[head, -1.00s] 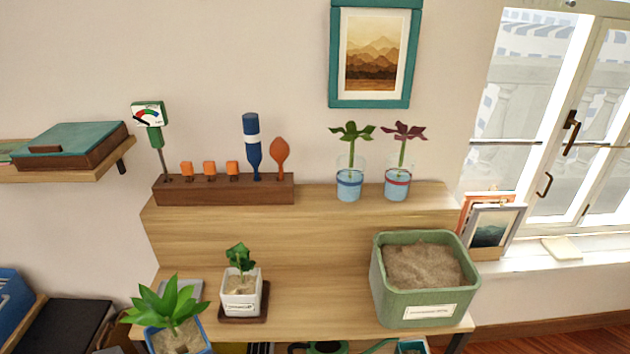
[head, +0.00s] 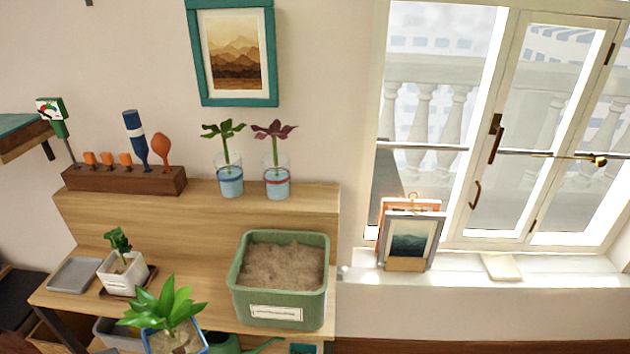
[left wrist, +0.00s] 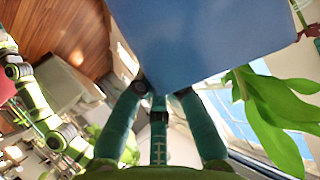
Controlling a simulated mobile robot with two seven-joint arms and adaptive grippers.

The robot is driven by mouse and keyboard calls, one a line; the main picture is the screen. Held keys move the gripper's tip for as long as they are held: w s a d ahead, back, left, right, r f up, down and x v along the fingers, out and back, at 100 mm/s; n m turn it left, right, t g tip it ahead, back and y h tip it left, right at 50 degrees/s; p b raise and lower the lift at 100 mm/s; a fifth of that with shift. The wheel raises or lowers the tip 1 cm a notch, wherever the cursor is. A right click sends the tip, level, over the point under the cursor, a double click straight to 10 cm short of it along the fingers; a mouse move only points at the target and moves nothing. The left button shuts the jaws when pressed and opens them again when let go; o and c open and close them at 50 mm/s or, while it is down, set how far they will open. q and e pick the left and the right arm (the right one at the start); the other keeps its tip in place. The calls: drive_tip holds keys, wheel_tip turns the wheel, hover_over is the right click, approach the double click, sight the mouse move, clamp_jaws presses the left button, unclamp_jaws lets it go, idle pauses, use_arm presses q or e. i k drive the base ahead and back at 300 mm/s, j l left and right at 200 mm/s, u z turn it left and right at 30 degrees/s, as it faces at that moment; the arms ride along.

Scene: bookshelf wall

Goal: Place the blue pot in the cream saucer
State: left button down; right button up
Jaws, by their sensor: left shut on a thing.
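The blue pot (head: 203,348) with its leafy green plant is at the bottom of the head view, in front of the bench and cut off by the frame edge. In the left wrist view the blue pot (left wrist: 205,38) fills the top middle, with leaves at the right. My left gripper (left wrist: 158,92) is shut on it; the exact contact is partly hidden by the pot. A flat cream square piece, which looks like the cream saucer (head: 501,267), lies empty on the windowsill at the right, well apart from the pot. My right gripper is not seen.
A green sand planter (head: 278,312) stands on the bench between pot and window. Picture frames (head: 412,238) stand on the sill left of the cream piece. A white pot (head: 122,278) and an empty grey tray (head: 73,275) sit at the left. The sill right of the cream piece is clear.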

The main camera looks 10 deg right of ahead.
sight(499, 266)
drive_tip(key=i+l+u, duration=0.1)
drive_tip(key=l+u, duration=0.15)
drive_tip(key=l, duration=1.95)
drive_tip(key=l+u, duration=0.3)
drive_tip(key=l, duration=1.9)
drive_tip(key=l+u, duration=0.1)
drive_tip(key=l, duration=2)
